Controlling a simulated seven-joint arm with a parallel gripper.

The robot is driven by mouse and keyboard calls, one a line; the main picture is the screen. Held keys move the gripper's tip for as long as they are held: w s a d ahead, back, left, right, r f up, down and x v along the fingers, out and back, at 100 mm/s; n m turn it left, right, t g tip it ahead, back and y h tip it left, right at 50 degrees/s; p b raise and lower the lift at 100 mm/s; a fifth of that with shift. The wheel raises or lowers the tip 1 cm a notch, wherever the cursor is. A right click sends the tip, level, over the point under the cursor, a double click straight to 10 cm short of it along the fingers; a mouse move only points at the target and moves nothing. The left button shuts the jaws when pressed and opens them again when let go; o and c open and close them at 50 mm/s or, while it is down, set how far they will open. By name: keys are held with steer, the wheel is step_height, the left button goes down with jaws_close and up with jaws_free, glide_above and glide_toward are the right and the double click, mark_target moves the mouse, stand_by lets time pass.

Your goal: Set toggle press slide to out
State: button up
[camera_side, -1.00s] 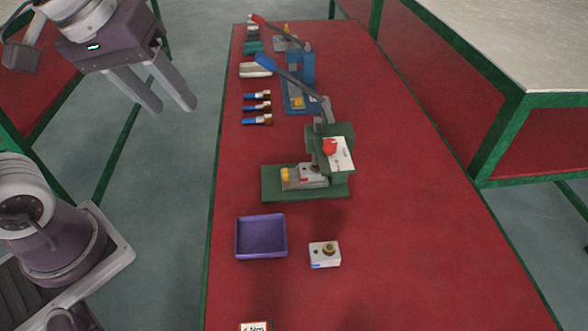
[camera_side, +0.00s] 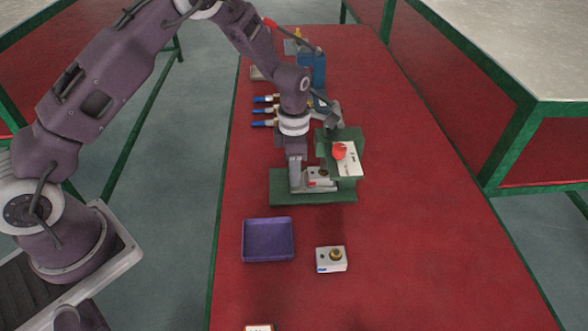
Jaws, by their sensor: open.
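The toggle press (camera_side: 342,143) stands on a green base (camera_side: 315,198), with a white front plate and a red knob (camera_side: 339,151). Its slide (camera_side: 316,189) lies low on the base and carries a white-grey block (camera_side: 318,175) beneath the press head. My gripper (camera_side: 295,184) points down at the left end of the slide, where its fingers are seen edge-on and overlap the slide's end. The yellow knob on that end is hidden behind the fingers. The jaws are open; contact with the knob cannot be told. My arm also hides most of the press's lever.
A purple tray (camera_side: 267,239) and a white block with a brass-coloured knob (camera_side: 332,259) sit in front of the press. Several blue-handled tools (camera_side: 265,111) and a blue press (camera_side: 312,68) are behind. The red table (camera_side: 425,230) is clear on the right.

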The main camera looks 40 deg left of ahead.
steer(key=shift+f, duration=0.3)
jaws_close()
stand_by(1.2)
